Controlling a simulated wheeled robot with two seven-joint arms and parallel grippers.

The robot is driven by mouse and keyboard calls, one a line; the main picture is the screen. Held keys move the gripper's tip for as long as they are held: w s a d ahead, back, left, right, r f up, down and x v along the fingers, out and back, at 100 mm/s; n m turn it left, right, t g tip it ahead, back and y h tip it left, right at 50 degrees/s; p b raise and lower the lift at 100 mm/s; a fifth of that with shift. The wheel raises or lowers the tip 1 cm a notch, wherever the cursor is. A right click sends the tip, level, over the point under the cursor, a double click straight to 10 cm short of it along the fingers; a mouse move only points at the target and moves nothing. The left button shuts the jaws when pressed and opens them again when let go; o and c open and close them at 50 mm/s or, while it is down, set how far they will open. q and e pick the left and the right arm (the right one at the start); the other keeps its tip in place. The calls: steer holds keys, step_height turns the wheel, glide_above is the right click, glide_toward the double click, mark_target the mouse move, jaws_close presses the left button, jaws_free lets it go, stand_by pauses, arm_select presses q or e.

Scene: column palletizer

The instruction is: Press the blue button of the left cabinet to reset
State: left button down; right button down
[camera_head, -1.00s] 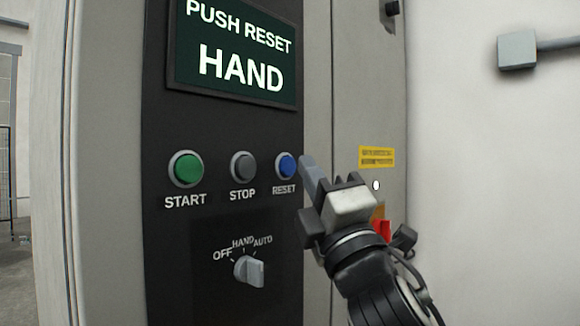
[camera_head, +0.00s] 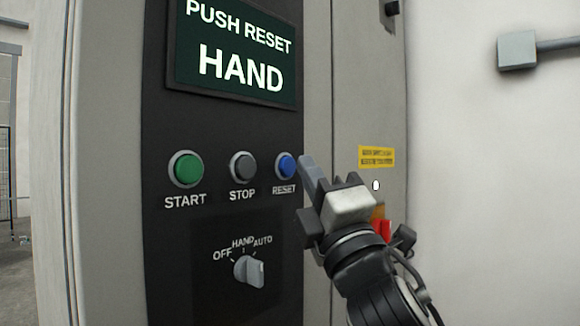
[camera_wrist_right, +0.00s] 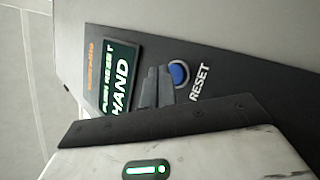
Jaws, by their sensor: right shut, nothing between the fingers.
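The blue RESET button (camera_head: 286,166) is the rightmost of three round buttons on the dark panel of the cabinet (camera_head: 225,125). It also shows in the right wrist view (camera_wrist_right: 179,73). My right gripper (camera_head: 308,168) is shut and empty. Its fingertips are just right of the blue button in the head view, and beside it in the right wrist view (camera_wrist_right: 157,85). I cannot tell whether they touch the button. The screen (camera_head: 236,52) above reads PUSH RESET and HAND. My left gripper is not in view.
A green START button (camera_head: 186,169) and a grey STOP button (camera_head: 243,167) sit left of the blue one. An OFF/HAND/AUTO selector knob (camera_head: 249,271) is below. A yellow label (camera_head: 377,157) is on the cabinet's side, and a grey box (camera_head: 517,50) is on the wall.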

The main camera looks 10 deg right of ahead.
steer(key=shift+w+a, duration=0.25)
steer(key=shift+w, duration=0.05)
steer(key=shift+w+a, duration=0.2)
steer(key=shift+w, duration=0.1)
stand_by(0.7)
steer(key=shift+s+d, duration=0.1)
stand_by(0.4)
steer(key=shift+s+d, duration=0.4)
steer(key=shift+s, duration=0.15)
steer(key=s+d, duration=0.1)
steer(key=s, duration=0.1)
steer(key=s+d+p, duration=0.1)
steer(key=s+d, duration=0.1)
stand_by(0.3)
stand_by(0.6)
